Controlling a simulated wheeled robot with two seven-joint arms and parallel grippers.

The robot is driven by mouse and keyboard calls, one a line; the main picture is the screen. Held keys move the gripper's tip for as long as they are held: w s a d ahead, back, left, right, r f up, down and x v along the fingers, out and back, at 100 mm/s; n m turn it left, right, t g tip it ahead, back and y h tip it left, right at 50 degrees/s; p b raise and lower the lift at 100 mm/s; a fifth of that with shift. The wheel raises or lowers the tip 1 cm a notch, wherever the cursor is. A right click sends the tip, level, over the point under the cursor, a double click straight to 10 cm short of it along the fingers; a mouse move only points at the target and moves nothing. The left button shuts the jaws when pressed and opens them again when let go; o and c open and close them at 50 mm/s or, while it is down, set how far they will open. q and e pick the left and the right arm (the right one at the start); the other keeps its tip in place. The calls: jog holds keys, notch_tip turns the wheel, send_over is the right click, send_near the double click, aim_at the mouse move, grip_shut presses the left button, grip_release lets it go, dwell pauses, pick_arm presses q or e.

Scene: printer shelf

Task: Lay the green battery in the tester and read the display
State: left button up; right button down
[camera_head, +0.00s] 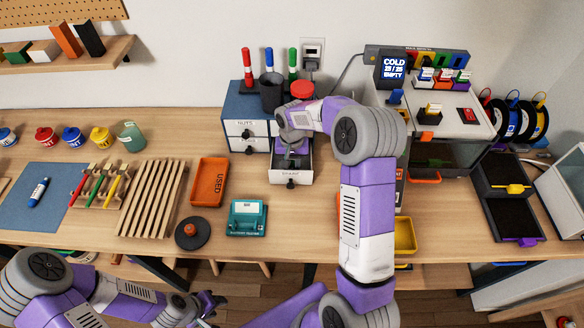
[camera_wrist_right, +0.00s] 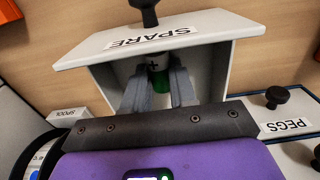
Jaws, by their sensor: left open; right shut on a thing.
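The green battery (camera_wrist_right: 161,86) is in the right wrist view, inside the open drawer labelled SPARE (camera_wrist_right: 235,28). It has a dark end with a plus sign, and its far part is hidden by the fingers and drawer front. My right gripper (camera_wrist_right: 158,82) is shut on it. In the head view my right arm reaches into this drawer (camera_head: 290,178), and the battery cannot be made out there. The teal battery tester (camera_head: 248,218) stands on the table front; its pale display shows no readable value. My left gripper (camera_head: 207,302) is open and empty, low at the front edge.
An orange USED tray (camera_head: 208,181) and a round dark lidded thing (camera_head: 192,234) stand left of the tester. A slatted wooden rack (camera_head: 152,198) lies further left. The printer (camera_head: 440,115) stands at the right. Table between drawer and tester is clear.

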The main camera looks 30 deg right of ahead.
aim_at(292, 167)
jog(key=shift+r+p, duration=2.65)
jog(key=shift+r, duration=0.9)
